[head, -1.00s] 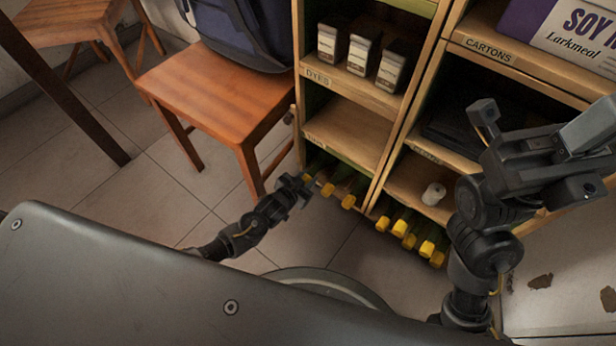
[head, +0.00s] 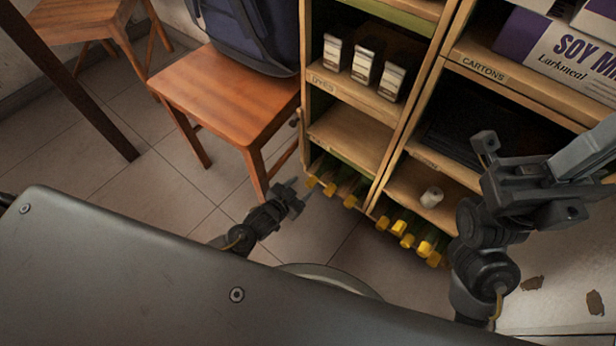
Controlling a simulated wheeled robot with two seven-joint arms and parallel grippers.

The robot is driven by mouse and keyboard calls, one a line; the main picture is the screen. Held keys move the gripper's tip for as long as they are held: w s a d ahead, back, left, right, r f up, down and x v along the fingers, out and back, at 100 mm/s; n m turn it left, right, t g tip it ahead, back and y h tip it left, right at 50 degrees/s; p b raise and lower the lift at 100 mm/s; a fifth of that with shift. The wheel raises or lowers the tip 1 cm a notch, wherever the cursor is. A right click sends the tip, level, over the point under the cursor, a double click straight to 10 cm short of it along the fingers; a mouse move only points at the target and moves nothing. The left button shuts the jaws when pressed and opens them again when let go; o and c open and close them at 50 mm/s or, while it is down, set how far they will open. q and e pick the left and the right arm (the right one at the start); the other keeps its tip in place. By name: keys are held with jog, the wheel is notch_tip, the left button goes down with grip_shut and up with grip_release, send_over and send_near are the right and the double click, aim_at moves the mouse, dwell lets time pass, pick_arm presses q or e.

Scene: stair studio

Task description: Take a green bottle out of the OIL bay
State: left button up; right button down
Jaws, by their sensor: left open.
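Green bottles with yellow caps lie in the two bottom bays of the wooden shelf, caps facing out. The left bay holds a few, including a green bottle (head: 350,201) at its right end. The right bay holds several more, including another bottle (head: 425,248). I cannot read which bay is labelled OIL. My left gripper (head: 298,191) is open and empty, just in front and to the left of the left bay's caps, apart from them. My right gripper (head: 528,165) appears open and empty, raised in front of the shelf's right part.
A wooden chair (head: 215,95) with a dark blue backpack (head: 245,35) stands left of the shelf. Small cartons (head: 363,65) stand on the DYES shelf. A white roll (head: 431,197) sits above the right bay. Soy milk cartons (head: 560,40) are at upper right.

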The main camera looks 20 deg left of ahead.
pick_arm(q)
jog(key=p+v, duration=0.1)
jog(key=v, duration=0.3)
jog(key=shift+c, duration=0.4)
